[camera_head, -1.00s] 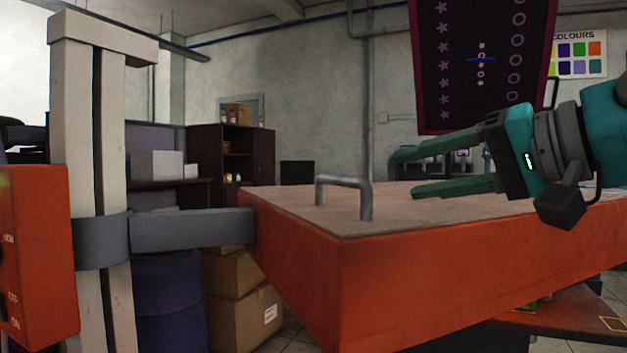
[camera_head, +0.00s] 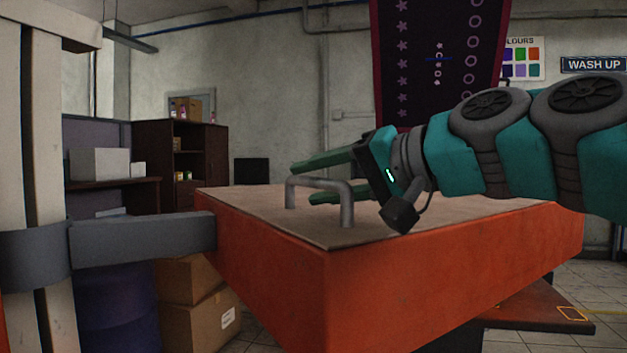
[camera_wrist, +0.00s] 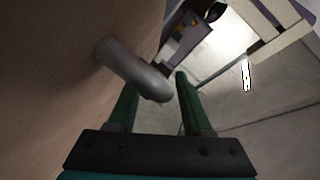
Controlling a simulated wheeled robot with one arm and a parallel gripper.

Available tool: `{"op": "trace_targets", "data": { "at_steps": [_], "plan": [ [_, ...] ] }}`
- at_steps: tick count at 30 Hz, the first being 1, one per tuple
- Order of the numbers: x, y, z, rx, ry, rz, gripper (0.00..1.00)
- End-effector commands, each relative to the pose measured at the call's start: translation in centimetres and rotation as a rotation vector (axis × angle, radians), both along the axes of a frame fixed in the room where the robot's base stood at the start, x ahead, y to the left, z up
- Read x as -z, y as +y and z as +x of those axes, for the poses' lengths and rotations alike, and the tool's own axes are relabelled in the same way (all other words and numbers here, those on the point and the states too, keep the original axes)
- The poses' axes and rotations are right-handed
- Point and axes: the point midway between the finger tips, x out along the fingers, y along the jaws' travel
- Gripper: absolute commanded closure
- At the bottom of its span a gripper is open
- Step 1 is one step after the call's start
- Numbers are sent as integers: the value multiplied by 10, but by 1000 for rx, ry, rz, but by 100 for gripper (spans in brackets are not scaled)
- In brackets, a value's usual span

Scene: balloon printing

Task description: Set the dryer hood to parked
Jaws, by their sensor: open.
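The dryer hood is a large orange slab (camera_head: 400,265) with a brownish top, joined by a grey arm (camera_head: 140,235) to a pale upright post (camera_head: 42,150). A grey bent-bar handle (camera_head: 347,205) stands up from its top near the front left corner. My gripper (camera_head: 303,182) is open, level above the hood top, its green fingers pointing left behind the handle in the head view. In the wrist view the handle (camera_wrist: 132,70) runs across the left fingertip, its end showing between the open fingers (camera_wrist: 158,80). I cannot tell whether they touch.
Cardboard boxes (camera_head: 198,310) and a dark blue drum (camera_head: 115,310) stand below the grey arm. A dark cabinet (camera_head: 155,165) is behind. An orange-brown table surface (camera_head: 535,308) lies low at right.

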Motion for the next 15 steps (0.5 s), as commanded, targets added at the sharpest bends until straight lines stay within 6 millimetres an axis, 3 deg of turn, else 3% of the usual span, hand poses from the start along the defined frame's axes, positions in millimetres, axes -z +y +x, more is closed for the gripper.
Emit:
{"op": "trace_targets", "data": {
  "at_steps": [10, 15],
  "plan": [
    [2, 6, 5, -1, 0, -1, 52],
    [2, 6, 5, 0, 0, 0, 71]
  ]
}}
